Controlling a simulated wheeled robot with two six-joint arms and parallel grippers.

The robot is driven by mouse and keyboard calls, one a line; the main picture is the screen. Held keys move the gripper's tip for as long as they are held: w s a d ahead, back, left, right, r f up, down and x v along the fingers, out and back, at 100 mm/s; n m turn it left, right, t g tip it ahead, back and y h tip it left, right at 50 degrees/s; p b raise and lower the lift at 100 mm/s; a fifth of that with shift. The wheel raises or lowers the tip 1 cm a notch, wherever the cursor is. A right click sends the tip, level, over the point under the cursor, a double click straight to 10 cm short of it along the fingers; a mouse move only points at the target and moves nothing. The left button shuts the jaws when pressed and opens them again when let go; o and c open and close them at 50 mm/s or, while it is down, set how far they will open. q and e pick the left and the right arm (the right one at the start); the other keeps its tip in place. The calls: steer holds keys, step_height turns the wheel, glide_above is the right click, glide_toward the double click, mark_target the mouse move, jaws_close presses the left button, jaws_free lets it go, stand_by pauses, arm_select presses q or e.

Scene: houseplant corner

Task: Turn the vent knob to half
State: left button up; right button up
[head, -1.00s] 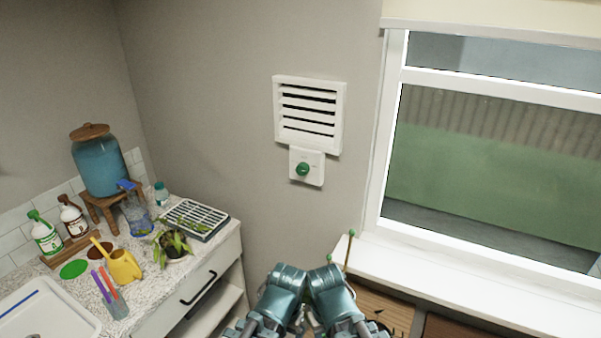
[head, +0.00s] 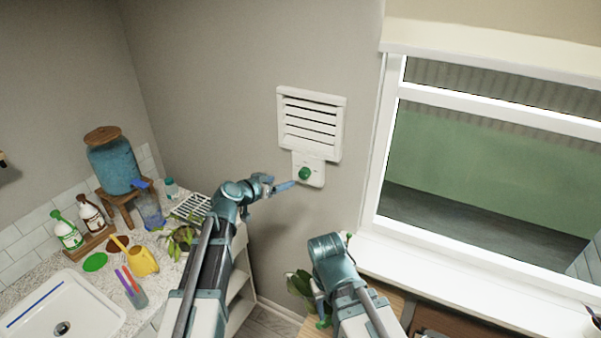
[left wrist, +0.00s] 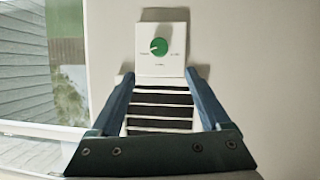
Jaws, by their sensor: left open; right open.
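The green round vent knob (head: 305,174) sits on a white plate (head: 316,180) below the slatted wall vent (head: 311,124). In the left wrist view, which shows the vent upside down, the knob (left wrist: 159,46) has a pale pointer mark toward the label at the picture's left. Small labels lie left, right and below it, too small to read. My left gripper (head: 292,186) is open with its fingertips just left of the knob in the head view; the knob looks free between and beyond the fingers. My right arm is folded low; its gripper is not visible.
A window (head: 490,160) with a white sill (head: 480,285) is on the right. The wall around the vent is bare.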

mark_target(302, 175)
arm_select(q)
steer(key=b+x, duration=0.5)
steer(key=x, duration=0.8)
steer(key=shift+w+d+f, duration=0.2)
steer(key=shift+w+f, duration=0.05)
steer(key=shift+w, duration=0.05)
jaws_close()
